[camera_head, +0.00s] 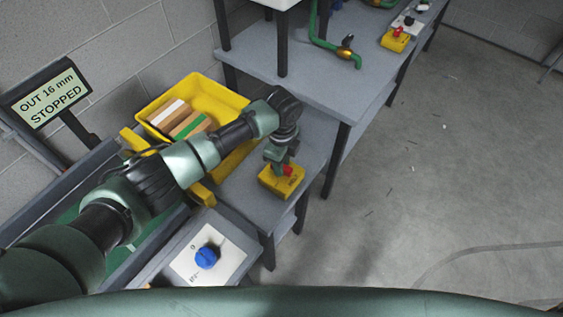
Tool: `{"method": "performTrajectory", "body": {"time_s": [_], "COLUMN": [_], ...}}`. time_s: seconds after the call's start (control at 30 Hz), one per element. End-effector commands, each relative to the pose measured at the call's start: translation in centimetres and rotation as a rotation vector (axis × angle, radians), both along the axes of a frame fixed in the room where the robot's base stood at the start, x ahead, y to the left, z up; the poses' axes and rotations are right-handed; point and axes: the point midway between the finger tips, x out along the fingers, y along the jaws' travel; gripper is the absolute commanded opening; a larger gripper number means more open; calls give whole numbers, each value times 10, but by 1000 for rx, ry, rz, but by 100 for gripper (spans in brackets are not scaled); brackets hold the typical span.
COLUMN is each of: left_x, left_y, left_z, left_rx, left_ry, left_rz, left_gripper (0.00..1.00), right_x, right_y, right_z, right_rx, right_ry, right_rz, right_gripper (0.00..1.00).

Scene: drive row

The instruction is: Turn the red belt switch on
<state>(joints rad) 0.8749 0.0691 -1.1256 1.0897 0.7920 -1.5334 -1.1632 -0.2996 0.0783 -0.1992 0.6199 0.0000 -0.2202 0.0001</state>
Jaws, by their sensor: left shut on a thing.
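My left gripper (281,163) points down at a yellow switch box (279,184) on the grey bench. It is shut on the red switch (288,171) on top of that box, and its fingers hide part of the switch. A second yellow box (394,42) with a small red knob (398,31) stands far off on the back bench. A display (50,98) at the left reads "OUT 16 mm STOPPED". My right gripper is not in view.
A yellow bin (215,92) with several blocks stands behind my left arm. A panel with a blue knob (207,257) is at the front. A green pipe (325,42) with a brass valve is on the back bench. The floor (450,150) at the right is largely clear.

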Motion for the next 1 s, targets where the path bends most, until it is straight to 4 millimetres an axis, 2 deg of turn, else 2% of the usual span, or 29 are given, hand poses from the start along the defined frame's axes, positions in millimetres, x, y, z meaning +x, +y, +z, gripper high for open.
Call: {"method": "performTrajectory", "body": {"time_s": [0.4,0.9,0.93,1.0], "left_x": [1,1,1,1], "left_y": [-2,-2,-2,-2], "left_z": [2,2,2,2], "left_rx": [-5,-4,-4,-3], "left_ry": [-3,-3,-3,-4], "left_rz": [-163,-181,-181,-181], "left_gripper": [0,0,29,45], "right_x": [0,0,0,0], "right_y": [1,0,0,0], "right_z": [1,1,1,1], "right_rx": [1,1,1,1], "right_ry": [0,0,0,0], "right_rz": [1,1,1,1], "right_gripper": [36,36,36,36]}}
